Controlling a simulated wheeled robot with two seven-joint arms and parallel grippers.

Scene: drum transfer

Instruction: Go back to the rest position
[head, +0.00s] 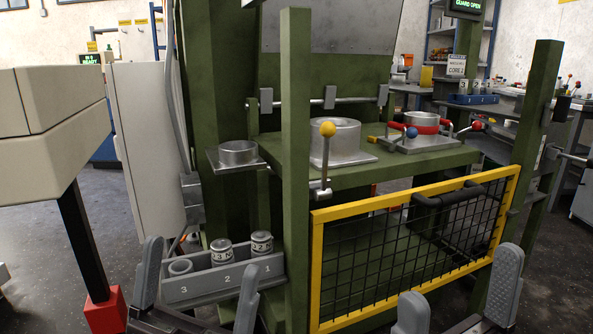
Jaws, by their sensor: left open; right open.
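My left gripper (200,260) is low in the head view, left of centre. Its two grey fingers stand wide apart, open, with nothing between them. The fingers overlap the view of a grey rack (208,281) marked 3, 2, 1, and I cannot tell how far apart they are in depth. My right gripper (460,276) is low at the right, also open and empty, in front of the yellow-framed mesh guard (400,205). The lower parts of both grippers are cut off by the frame's bottom edge.
A green press frame (296,160) carries a metal ring (338,138), a red-handled drum fixture (421,128) and a yellow-knobbed lever (327,150). Two labelled canisters (222,252) stand in the rack. A beige machine (50,130) stands left. Dark floor shows at far left.

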